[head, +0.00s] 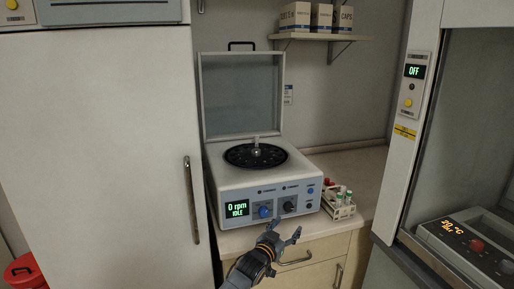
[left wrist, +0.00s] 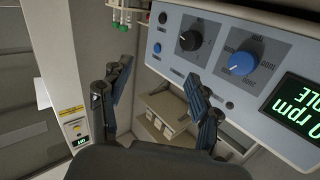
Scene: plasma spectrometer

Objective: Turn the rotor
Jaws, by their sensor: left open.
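The centrifuge (head: 230,190) stands on the counter with its lid (head: 243,97) raised. Its dark round rotor (head: 238,158) lies exposed in the top, with a pale metal hub (head: 256,150) in the middle. The front display (head: 237,209) reads 0 rpm, IDLE. A blue knob (head: 265,212) and a black knob (head: 290,207) sit beside it; the left wrist view shows the blue knob (left wrist: 241,64) and black knob (left wrist: 190,41) too. My left gripper (head: 286,228) is open and empty, in front of and below the panel, apart from the rotor. My right gripper is out of view.
A rack of capped tubes (head: 339,206) stands just right of the centrifuge. A tall white cabinet (head: 100,150) is close on the left. A fume hood (head: 470,150) is on the right. Boxes (head: 295,18) stand on a wall shelf above. Counter behind the rack is clear.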

